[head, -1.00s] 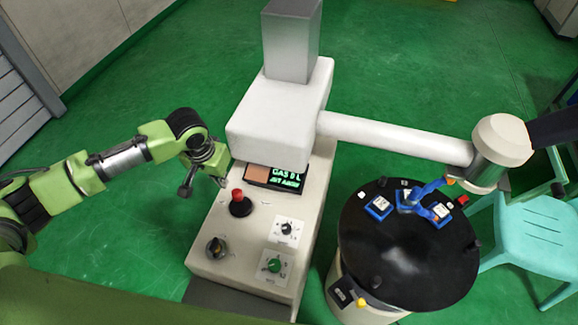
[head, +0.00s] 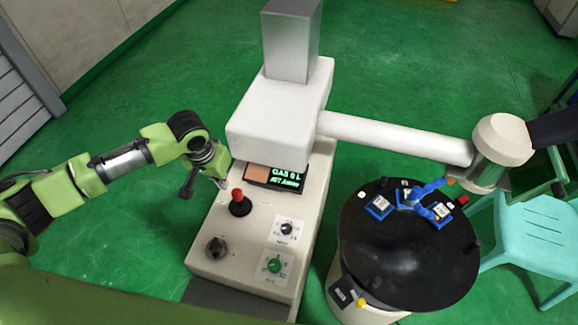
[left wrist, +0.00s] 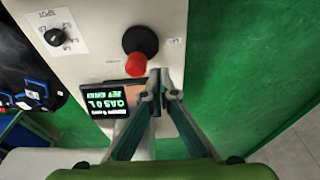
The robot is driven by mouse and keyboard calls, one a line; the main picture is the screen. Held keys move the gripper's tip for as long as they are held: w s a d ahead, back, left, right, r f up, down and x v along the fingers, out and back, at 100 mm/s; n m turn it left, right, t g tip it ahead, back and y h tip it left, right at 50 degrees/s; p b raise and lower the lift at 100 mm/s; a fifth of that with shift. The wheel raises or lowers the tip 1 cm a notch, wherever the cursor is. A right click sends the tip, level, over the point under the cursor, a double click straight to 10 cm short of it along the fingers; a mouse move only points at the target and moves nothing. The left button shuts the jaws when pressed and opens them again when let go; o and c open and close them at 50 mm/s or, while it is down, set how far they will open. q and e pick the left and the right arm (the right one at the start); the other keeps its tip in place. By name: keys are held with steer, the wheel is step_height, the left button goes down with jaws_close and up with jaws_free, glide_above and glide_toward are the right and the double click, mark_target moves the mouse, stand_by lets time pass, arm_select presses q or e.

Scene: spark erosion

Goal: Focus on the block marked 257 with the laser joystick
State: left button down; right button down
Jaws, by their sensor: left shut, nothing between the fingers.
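The laser joystick (head: 239,203) is a red-topped stick on a black round base on the beige console. It also shows in the left wrist view (left wrist: 137,64). My left gripper (left wrist: 158,84) is shut and empty, its tips close beside the red knob; I cannot tell whether they touch. In the head view it shows only in part, at the console's left edge. Small blue blocks with white labels sit on the black round table: one at the left (head: 379,207), one in the middle (head: 405,197), one at the right (head: 441,212). Their numbers are too small to read. My right gripper is not in view.
A display with green text (head: 287,178) sits behind the joystick. Knobs (head: 274,265) are on the console's front part. A white laser arm (head: 400,137) reaches over the table (head: 400,265). A turquoise chair (head: 518,225) stands at the right.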

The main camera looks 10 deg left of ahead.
mark_target(233, 191)
arm_select(q)
steer(key=shift+s+b+x, duration=0.15)
steer(key=shift+x, duration=0.65)
steer(key=shift+s+b+x, duration=0.15)
steer(key=shift+s+x, duration=0.05)
steer(key=shift+x, duration=0.55)
steer(key=shift+f, duration=0.1)
steer(key=shift+s+d+p, duration=0.2)
steer(key=shift+d+p, duration=0.5)
steer(key=shift+d, duration=0.65)
stand_by(1.2)
steer(key=shift+w+a+p, duration=0.15)
steer(key=shift+a+p, duration=0.3)
steer(key=shift+a, duration=0.15)
steer(key=shift+w+a+p, duration=0.1)
steer(key=shift+a+p, duration=0.3)
steer(key=shift+a, duration=0.55)
